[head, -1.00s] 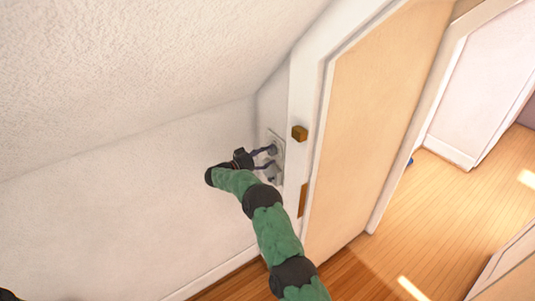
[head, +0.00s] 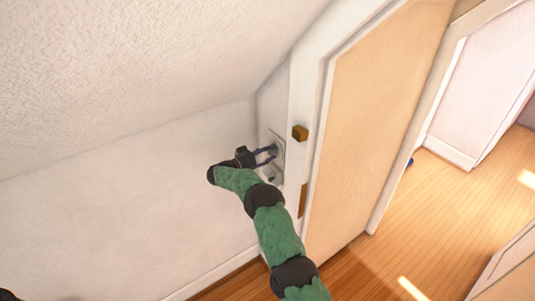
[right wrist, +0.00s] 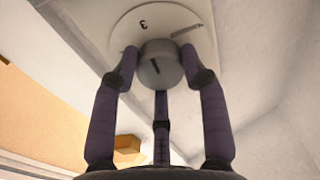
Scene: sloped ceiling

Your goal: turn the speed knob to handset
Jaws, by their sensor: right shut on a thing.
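The speed knob (right wrist: 160,68) is a round grey knob with a dark pointer line on its face. It sits on a pale round dial (right wrist: 122,32) that bears an upside-down 3 and a dark stroke. In the head view the wall plate (head: 278,140) is beside the door frame, and the fingers hide most of the knob. My right gripper (head: 271,154) is shut on the knob, its fingertips touching the knob's sides in the right wrist view (right wrist: 164,70). No handset label is legible. My left gripper is not clearly seen.
A tan door (head: 375,110) in a white frame (head: 306,105) stands right of the plate. A brass-coloured block (head: 299,132) sticks out from the frame near my fingers. The sloped ceiling (head: 130,70) comes down over the low wall (head: 120,215).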

